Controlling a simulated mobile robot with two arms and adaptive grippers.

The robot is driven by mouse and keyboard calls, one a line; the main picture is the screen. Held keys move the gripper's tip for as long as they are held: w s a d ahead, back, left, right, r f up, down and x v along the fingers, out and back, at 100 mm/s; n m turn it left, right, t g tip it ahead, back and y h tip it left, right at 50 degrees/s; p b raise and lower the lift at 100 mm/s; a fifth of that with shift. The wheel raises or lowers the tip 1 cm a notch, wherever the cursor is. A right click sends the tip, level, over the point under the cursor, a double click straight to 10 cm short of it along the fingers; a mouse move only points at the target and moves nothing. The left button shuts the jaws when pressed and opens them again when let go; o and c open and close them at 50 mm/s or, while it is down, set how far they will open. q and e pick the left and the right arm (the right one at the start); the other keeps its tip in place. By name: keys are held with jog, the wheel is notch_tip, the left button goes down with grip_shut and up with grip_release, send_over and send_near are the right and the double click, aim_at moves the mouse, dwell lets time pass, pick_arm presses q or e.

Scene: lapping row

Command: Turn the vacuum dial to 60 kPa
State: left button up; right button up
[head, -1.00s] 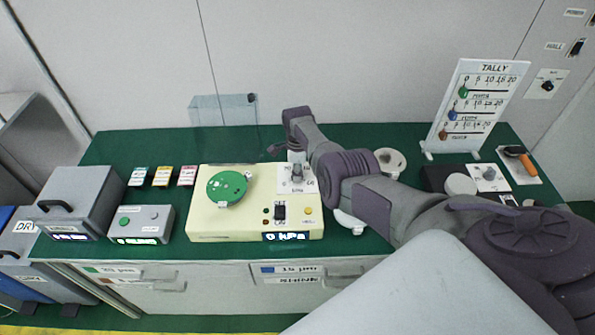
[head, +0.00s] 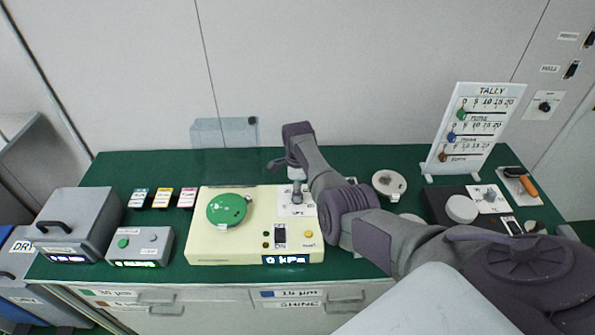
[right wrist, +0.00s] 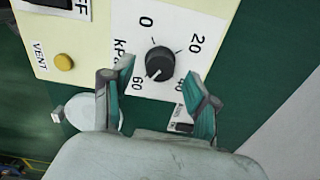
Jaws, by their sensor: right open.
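The vacuum dial (right wrist: 160,62) is a black knob on a white scale card marked 0, 20, 40 and 60. A pale mark on the knob points to its lower left, toward the 60 label. In the head view the dial (head: 297,192) stands on the cream unit (head: 225,247), whose display (head: 285,259) reads 0 kPa. My right gripper (right wrist: 149,76) is open, with its teal-padded fingers spread to either side of the knob's lower part in the picture. I cannot tell whether they touch it. In the head view my right gripper (head: 286,168) is just behind the dial. My left gripper is out of view.
A green disc (head: 228,209) sits on the unit left of the dial. A yellow vent button (right wrist: 64,62) is near the left finger. A clear shield (head: 222,133) stands behind. A tally board (head: 474,130) and a black tray stand right. Bare green bench lies behind the unit.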

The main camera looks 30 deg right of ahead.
notch_tip(320, 180, up, 10)
jog(key=shift+f, duration=0.25)
dwell(0.4)
